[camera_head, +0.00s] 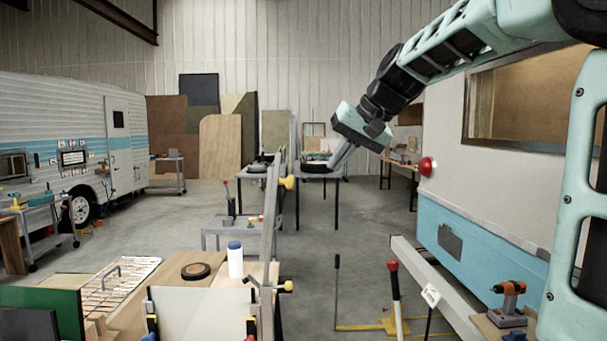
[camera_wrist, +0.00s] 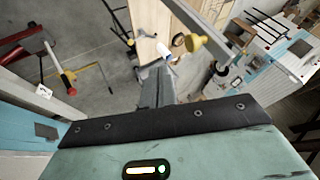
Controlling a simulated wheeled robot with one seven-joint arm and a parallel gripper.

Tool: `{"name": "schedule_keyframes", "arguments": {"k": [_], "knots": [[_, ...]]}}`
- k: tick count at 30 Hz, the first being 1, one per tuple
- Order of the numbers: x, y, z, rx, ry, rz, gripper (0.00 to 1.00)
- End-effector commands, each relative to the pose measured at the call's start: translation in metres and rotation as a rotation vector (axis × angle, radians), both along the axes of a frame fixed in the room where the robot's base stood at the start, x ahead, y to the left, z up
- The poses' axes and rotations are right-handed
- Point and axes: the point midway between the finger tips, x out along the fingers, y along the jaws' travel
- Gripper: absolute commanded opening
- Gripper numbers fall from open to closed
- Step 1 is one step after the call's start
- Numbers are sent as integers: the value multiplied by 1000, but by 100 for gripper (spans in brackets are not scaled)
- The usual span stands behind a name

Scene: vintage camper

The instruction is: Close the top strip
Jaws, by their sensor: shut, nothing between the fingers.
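A long grey metal strip (camera_head: 269,215) with yellow knobs stands raised, close to upright, at the workbench; it looks like the top strip. Its upper yellow knob (camera_head: 288,182) sticks out to the right. My gripper (camera_head: 332,168) is shut and empty, pointing down and left, to the right of the strip in the head view. It also shows in the wrist view (camera_wrist: 158,72). I cannot tell whether it touches the strip.
The workbench holds a pale panel (camera_head: 200,310), a black tape roll (camera_head: 196,271) and a white bottle (camera_head: 235,260). A red-handled tool (camera_head: 393,275), a grey beam (camera_head: 445,300) and an orange drill (camera_head: 508,298) are at right, beside the camper wall (camera_head: 480,195).

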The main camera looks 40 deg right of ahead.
Motion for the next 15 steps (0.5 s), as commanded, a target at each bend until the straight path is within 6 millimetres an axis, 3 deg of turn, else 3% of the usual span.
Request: {"name": "schedule_keyframes", "arguments": {"k": [8, 15], "knots": [[34, 12, -45, 2, 6, 1, 0], [51, 38, -36, 0, 1, 4, 0]]}}
